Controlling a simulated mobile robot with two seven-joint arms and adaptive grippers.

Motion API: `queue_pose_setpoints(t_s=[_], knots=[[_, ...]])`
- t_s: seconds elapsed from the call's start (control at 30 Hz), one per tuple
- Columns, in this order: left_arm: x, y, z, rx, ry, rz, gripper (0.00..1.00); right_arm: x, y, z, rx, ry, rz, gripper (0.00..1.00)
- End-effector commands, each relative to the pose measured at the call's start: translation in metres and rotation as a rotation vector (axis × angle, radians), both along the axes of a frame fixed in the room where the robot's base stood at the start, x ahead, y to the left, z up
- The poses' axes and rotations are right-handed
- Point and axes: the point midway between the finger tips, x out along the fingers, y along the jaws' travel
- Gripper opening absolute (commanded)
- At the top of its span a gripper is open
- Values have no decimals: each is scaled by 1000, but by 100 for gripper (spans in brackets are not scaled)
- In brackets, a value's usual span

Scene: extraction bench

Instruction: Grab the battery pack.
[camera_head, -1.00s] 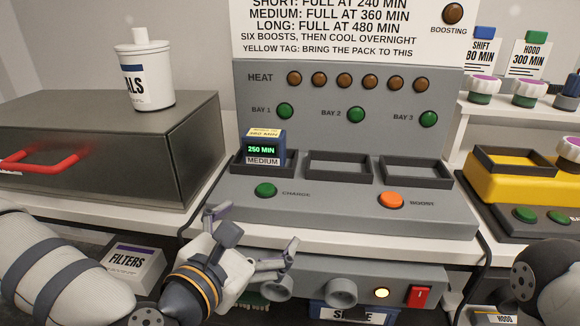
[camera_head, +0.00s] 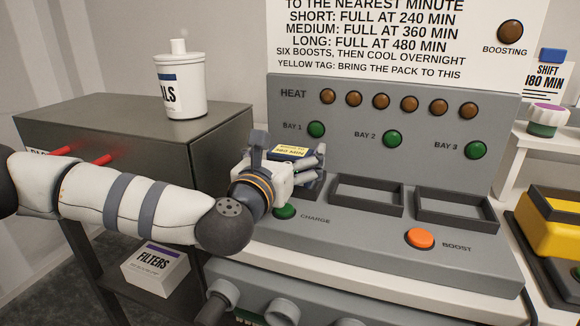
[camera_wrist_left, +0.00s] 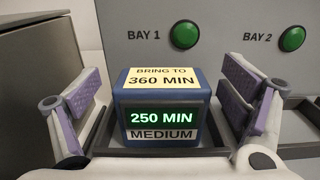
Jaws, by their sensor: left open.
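The battery pack (camera_wrist_left: 160,108) is a dark blue block with a yellow "BRING TO 360 MIN" tag on top, a green "250 MIN" display and a "MEDIUM" label. It sits in the bay 1 tray of the grey charger. In the head view only its top (camera_head: 290,152) shows; my left gripper hides the rest. My left gripper (camera_head: 290,165) is open, with one finger on each side of the pack. In the left wrist view its fingers (camera_wrist_left: 170,108) stand apart from the pack with gaps on both sides. My right gripper does not show.
The bay 2 tray (camera_head: 366,206) and bay 3 tray (camera_head: 455,222) are empty. The green charge button (camera_head: 285,212) and orange boost button (camera_head: 420,239) are in front. A dark metal box (camera_head: 150,135) with a white tub (camera_head: 181,85) on it stands left. A yellow unit (camera_head: 552,222) is at right.

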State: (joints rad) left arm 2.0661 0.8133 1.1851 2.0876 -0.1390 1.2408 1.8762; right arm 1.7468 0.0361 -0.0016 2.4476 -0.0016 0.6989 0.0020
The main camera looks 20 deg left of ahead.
Motion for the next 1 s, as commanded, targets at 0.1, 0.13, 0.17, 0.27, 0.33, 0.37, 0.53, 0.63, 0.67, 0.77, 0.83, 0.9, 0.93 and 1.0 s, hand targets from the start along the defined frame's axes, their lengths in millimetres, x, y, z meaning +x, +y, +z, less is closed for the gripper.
queue_pose_setpoints(t_s=[0.1,0.13,0.17,0.27,0.33,0.37,0.53,0.63,0.67,0.77,0.83,0.9,0.93,1.0], knots=[[11,-1,-2,0,2,-1,92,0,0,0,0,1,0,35],[12,-1,-2,0,3,-1,92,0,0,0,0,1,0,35],[12,-1,-2,0,3,-2,92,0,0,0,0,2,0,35],[12,-1,-2,0,3,-2,92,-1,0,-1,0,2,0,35],[12,-1,-2,0,3,-2,85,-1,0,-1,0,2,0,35],[12,-1,-2,0,3,-2,78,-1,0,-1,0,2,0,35],[11,-1,-2,0,3,-2,40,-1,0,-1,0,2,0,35],[11,-1,-2,1,3,-2,18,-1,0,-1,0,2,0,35],[12,-1,0,0,-2,-2,18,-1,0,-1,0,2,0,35],[11,-1,0,0,-2,-2,18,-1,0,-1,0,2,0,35],[11,-1,0,0,-2,-2,18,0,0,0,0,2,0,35],[11,-1,3,1,-3,-1,18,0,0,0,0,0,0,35],[12,-1,6,1,-4,-2,18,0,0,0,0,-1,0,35],[12,-1,15,0,-6,-1,18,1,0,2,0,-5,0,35]])
